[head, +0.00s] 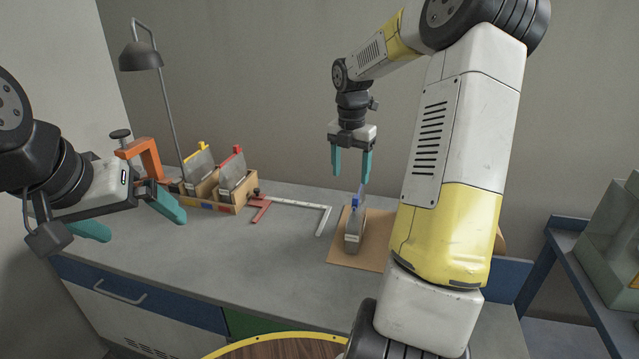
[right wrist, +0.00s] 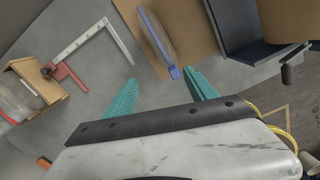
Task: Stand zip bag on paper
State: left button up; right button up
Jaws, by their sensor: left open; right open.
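A zip bag (head: 355,229) with a blue zip strip stands upright on a sheet of brown paper (head: 340,250) on the bench. In the right wrist view the bag's blue strip (right wrist: 158,45) lies ahead of the fingers, over the brown paper (right wrist: 190,25). My right gripper (head: 351,165) is open and empty above the bag, its teal fingers pointing down and apart from it. In the right wrist view its fingers (right wrist: 162,92) are spread with nothing between them. My left gripper (head: 135,222) is open and empty over the bench's left side.
Two more bags with yellow and red clips stand in a wooden holder (head: 232,204) at the back left. A red and white square (head: 295,205) lies left of the paper. An orange clamp (head: 145,157) and a lamp (head: 140,57) stand behind. The bench's front middle is clear.

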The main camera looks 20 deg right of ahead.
jog(key=s+a+r+m+t+y, duration=0.1)
jog(key=s+a+r+m+t, duration=0.1)
jog(key=s+a+m, duration=0.3)
jog(key=s+a+r+m+t+y, duration=0.1)
jog(key=s+a+r+m, duration=0.4)
jog(key=s+m, duration=0.6)
jog(key=s+a+r+m+t, duration=0.2)
jog(key=s+a+m, duration=0.3)
jog(key=s+m, duration=0.3)
jog(key=shift+s+r+m+t+y, duration=0.15)
jog(key=shift+r+m+t+y, duration=0.2)
jog(key=shift+r+m, duration=0.4)
jog(key=shift+d+f, duration=0.1)
jog(key=shift+c, duration=0.3)
